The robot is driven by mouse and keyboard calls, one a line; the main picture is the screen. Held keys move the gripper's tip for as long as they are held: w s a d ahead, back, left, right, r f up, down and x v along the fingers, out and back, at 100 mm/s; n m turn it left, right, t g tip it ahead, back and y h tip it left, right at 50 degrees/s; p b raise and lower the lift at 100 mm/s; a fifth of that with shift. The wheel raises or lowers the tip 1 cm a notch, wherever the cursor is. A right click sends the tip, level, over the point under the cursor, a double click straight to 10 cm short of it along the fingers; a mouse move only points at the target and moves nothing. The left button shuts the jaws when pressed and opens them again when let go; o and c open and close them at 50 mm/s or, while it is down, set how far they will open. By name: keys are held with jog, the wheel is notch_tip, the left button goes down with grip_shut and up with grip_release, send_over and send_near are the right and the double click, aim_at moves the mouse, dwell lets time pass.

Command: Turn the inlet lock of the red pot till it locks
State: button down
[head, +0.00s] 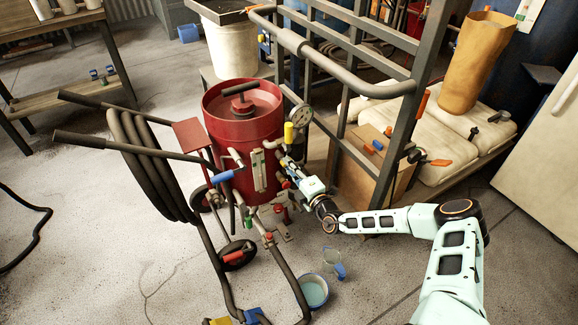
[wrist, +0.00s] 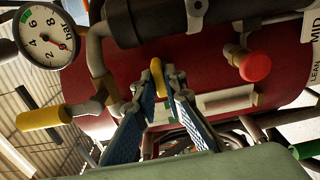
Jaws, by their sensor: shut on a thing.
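The red pot (head: 225,134) stands upright on a wheeled frame in the middle of the head view. Its red wall (wrist: 215,65) fills the back of the wrist view, lying sideways there. My gripper (head: 289,163) reaches the pot's right side among pipes and valves. In the wrist view my gripper (wrist: 166,80) has its two fingers closed around a small yellow tab (wrist: 157,70), which seems to be the inlet lock. The fingers hide part of it. I cannot tell from its look how far it is turned.
A pressure gauge (wrist: 45,36), a yellow handle (wrist: 43,117) and a red button (wrist: 255,66) sit close around my gripper. A grey metal rack (head: 350,85) stands right of the pot. A blue bowl (head: 313,291) is on the floor below.

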jog(key=shift+s+f+m, duration=0.1)
jog(key=shift+m, duration=0.2)
jog(key=c, duration=2)
grip_release()
jog(key=v, duration=1.2)
